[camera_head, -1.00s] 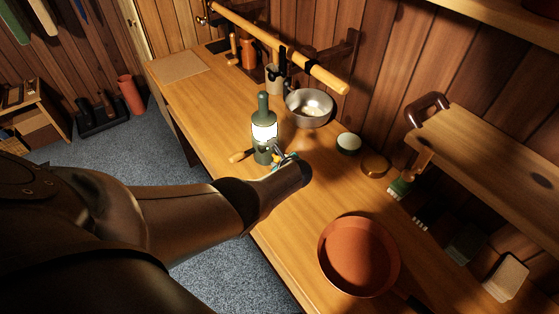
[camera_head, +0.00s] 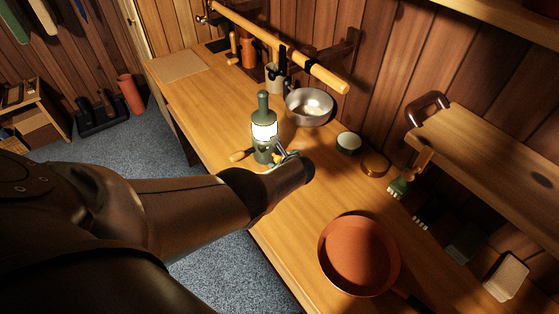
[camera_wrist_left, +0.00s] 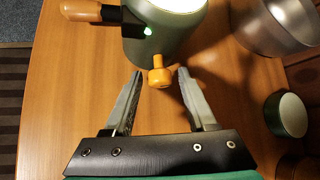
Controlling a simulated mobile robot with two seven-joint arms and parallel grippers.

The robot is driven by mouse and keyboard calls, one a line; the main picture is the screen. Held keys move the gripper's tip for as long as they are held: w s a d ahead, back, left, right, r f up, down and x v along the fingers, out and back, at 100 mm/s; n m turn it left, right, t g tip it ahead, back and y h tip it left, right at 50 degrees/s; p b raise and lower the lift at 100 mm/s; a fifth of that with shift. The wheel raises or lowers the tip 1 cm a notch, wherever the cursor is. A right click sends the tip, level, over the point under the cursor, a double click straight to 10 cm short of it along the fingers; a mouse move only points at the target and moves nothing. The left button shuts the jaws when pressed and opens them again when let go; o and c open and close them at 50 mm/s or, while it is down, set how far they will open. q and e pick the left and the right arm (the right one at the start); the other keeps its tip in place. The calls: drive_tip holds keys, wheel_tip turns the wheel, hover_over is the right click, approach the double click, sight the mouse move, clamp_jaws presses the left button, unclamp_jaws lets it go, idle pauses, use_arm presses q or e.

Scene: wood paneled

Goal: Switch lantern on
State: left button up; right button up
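The green lantern (camera_head: 264,145) stands upright on the wooden workbench, its glass section showing bright white. In the left wrist view, the lantern's lower body (camera_wrist_left: 168,40) is at the top, with a small green light (camera_wrist_left: 149,31) and an orange knob (camera_wrist_left: 160,78) facing me. My left gripper (camera_wrist_left: 160,73) is open, with one fingertip on each side of the knob and visible gaps between. It is also at the lantern's base in the head view (camera_head: 279,157), partly hidden by my forearm. My right gripper is not in view.
A wooden handle (camera_wrist_left: 80,10) sticks out from the lantern's left side. A terracotta pan (camera_head: 358,256) lies nearer. The bench's left front is clear.

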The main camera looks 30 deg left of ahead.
use_arm(q)
drive_tip(key=shift+o, duration=0.2)
drive_tip(key=shift+s+d+r+p, duration=0.3)
drive_tip(key=shift+r+p, duration=0.15)
drive_tip(key=shift+p, duration=0.25)
drive_tip(key=p+v, duration=0.4)
drive_tip(key=shift+d+r, duration=0.1)
drive_tip(key=shift+r, duration=0.1)
drive_tip(key=shift+s+d+f, duration=0.1)
drive_tip(key=shift+s+d, duration=0.1)
drive_tip(key=shift+d, duration=0.05)
drive_tip(key=v, duration=0.9)
drive_tip(key=shift+s, duration=0.1)
drive_tip(key=shift+s, duration=0.1)
